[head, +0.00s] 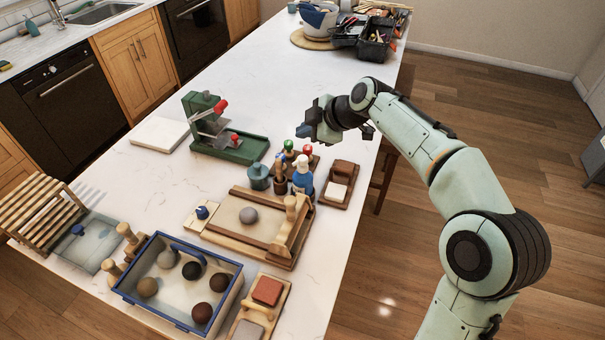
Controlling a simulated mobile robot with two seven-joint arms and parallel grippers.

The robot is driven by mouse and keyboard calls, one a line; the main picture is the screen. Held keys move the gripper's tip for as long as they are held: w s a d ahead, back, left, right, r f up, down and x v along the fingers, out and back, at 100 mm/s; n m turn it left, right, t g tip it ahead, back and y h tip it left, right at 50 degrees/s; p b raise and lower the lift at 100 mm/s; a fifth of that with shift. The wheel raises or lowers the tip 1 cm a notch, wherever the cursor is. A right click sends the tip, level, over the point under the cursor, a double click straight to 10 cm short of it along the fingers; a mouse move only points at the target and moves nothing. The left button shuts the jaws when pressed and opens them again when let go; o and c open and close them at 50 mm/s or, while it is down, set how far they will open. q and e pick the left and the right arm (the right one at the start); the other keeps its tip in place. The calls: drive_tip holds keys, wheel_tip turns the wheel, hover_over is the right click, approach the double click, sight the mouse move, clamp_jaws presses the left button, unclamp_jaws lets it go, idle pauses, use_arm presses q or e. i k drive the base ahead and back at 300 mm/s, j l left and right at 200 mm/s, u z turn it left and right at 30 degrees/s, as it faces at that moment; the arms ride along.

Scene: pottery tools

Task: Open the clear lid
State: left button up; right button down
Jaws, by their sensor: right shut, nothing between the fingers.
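A box with a blue rim (237,288) stands at the near left of the white table and holds several clay balls in grey, brown and dark red. A dark blue curved handle (190,252) shows over its far part. The clear lid itself is hard to make out, and I cannot tell how it sits on the box. My right gripper (308,131) is shut and empty above the table's right side, far beyond the box and apart from it. My left gripper is out of view.
A clear panel with a blue knob (78,230) lies left of the box by a wooden slatted rack (38,203). The far middle tabletop is clear.

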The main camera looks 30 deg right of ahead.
sight(175, 248)
drive_tip(key=k+l, duration=0.3)
drive_tip(key=k, duration=0.15)
drive_tip(key=k+l, duration=0.25)
drive_tip(key=k, duration=0.25)
